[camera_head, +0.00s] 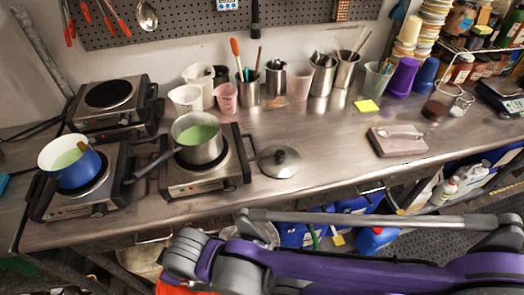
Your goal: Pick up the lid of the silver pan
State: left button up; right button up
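The silver pan (199,142) holds green liquid and sits on the front middle hot plate, its dark handle pointing to the lower left. A round silver lid (279,163) with a dark knob on top lies on the steel counter just right of that hot plate. The lid is apart from the pan, and nothing touches it from above. Neither of my grippers is in view.
A blue pot (62,172) with green liquid sits on the left hot plate. An empty hot plate (108,95) stands behind it. Cups and utensil holders (298,82) line the back. The counter (325,150) right of the lid is clear up to a flat block (397,141).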

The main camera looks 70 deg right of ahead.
aim_at(277, 162)
jog(key=z, duration=2.75)
